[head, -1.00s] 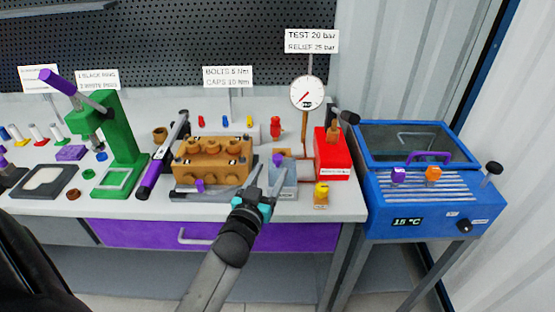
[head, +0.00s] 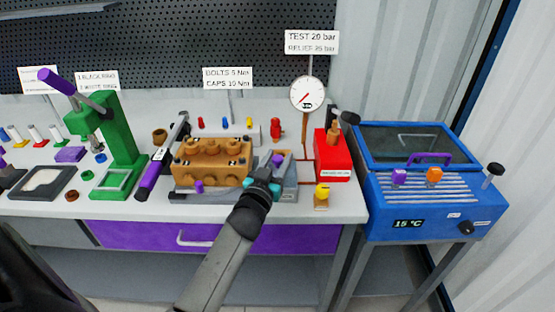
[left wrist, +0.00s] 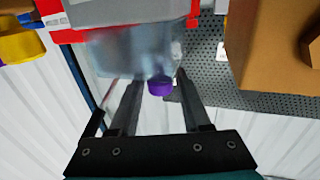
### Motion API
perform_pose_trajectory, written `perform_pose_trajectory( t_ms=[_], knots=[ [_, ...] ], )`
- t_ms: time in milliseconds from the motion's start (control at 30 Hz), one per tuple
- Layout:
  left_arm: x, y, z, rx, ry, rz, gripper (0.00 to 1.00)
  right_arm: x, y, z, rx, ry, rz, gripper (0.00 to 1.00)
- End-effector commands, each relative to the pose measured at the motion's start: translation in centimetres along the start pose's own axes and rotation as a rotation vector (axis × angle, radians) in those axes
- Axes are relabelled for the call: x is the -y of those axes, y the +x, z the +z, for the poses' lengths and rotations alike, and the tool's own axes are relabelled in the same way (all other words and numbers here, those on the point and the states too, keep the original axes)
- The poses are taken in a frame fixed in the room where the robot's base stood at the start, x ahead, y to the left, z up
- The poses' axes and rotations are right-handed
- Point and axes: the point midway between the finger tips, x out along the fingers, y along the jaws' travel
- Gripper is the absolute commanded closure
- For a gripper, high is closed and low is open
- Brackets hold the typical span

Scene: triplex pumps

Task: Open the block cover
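The block cover (head: 289,169) is a clear box with a purple knob (head: 278,159), standing between the brass pump block and the red pump. In the left wrist view the cover (left wrist: 132,52) is see-through and blurred, and its purple knob (left wrist: 160,87) shows between my fingers. My left gripper (head: 273,168) reaches in from the front with its fingers at the cover. In the left wrist view the gripper (left wrist: 159,82) is open, with a finger on each side of the knob and visible gaps. The cover looks closed. My right gripper is not in view.
The brass block (head: 212,162) stands close to the left of the cover. A red pump (head: 331,156) is to the right, with a yellow-capped bottle (head: 322,195) in front. A gauge (head: 307,94) rises behind. A blue bath (head: 435,190) stands further right.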

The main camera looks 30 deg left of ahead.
Motion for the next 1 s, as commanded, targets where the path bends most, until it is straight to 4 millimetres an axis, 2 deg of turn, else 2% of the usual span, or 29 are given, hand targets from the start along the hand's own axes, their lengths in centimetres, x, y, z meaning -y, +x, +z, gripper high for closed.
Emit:
perform_pose_trajectory(
  t_ms=[33,400,1000],
  knots=[
    [-0.01,-0.02,0.01,0.0,0.0,0.0,0.59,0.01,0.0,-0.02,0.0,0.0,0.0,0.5],
    [-0.02,-0.03,0.02,0.0,-0.001,0.0,1.0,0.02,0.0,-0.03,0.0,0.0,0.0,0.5],
    [-0.03,-0.04,0.04,0.001,-0.001,0.0,1.0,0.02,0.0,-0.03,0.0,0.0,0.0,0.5]
  ],
)
